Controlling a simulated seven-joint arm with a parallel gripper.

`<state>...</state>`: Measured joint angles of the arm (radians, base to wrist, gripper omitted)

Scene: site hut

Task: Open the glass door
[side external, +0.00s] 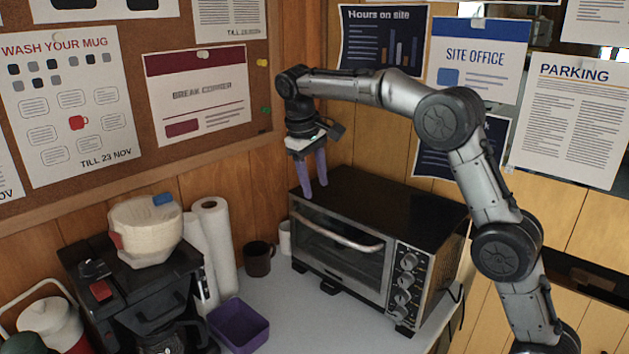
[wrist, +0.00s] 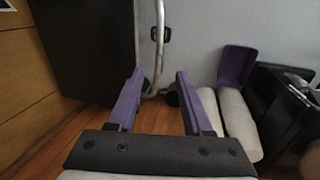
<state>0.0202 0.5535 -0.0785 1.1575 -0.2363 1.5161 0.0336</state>
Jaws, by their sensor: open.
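The glass door (side external: 334,252) is the front of a black and silver toaster oven (side external: 385,205). It looks shut. Its curved metal handle (side external: 338,233) runs along the door's upper part. My gripper (side external: 315,191) points down at the oven's left front top corner, with its purple fingers apart and nothing between them. In the wrist view my gripper (wrist: 160,74) is open, and the handle (wrist: 159,45) runs down the picture with its near end lined up between the fingers. The handle looks farther from the camera than the fingertips; I cannot tell the exact gap.
A dark mug (side external: 259,259) and a white mug (side external: 285,238) stand left of the oven. Paper rolls (side external: 215,240), a purple bin (side external: 239,325) and a black coffee machine (side external: 140,300) are farther left. The grey counter (side external: 300,315) before the door is mostly clear.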

